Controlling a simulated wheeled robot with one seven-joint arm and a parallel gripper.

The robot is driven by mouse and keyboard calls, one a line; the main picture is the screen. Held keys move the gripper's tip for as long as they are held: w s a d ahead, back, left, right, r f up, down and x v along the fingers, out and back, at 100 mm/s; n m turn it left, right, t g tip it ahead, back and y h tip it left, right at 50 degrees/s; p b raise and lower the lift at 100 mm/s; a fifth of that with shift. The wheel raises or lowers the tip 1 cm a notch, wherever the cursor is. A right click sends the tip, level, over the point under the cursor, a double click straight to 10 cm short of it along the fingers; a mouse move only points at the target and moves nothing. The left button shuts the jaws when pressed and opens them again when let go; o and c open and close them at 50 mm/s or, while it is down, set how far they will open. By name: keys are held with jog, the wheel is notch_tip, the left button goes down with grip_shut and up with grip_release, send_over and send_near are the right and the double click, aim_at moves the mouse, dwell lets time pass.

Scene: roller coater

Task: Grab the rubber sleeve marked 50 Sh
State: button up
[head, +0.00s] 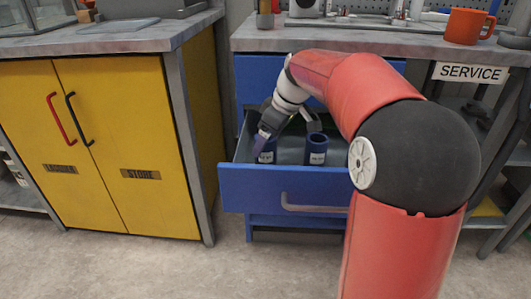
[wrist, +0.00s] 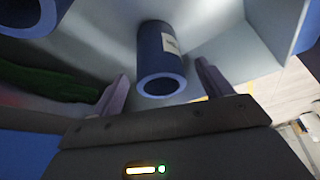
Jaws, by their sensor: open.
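Two dark blue sleeves stand in the open drawer: a left sleeve (head: 267,151) and a right sleeve (head: 316,149), each with a small white label too small to read. My gripper (head: 286,139) reaches down into the drawer at them, and part of it covers the left sleeve. In the wrist view my gripper (wrist: 162,78) is open, with one blue sleeve (wrist: 160,58) between its spread fingers, gaps showing on both sides. That sleeve's label is turned sideways and unreadable. Another blue sleeve (wrist: 30,14) shows at the top left corner.
The blue drawer (head: 270,190) is pulled out below a grey worktop (head: 330,38). A dark green object (wrist: 45,82) lies in the drawer. A yellow cabinet (head: 120,150) stands to the left. An orange mug (head: 466,25) stands on the worktop. The floor in front is clear.

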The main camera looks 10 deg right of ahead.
jog(key=x, duration=0.4)
jog(key=shift+r, duration=0.1)
jog(key=c, duration=1.1)
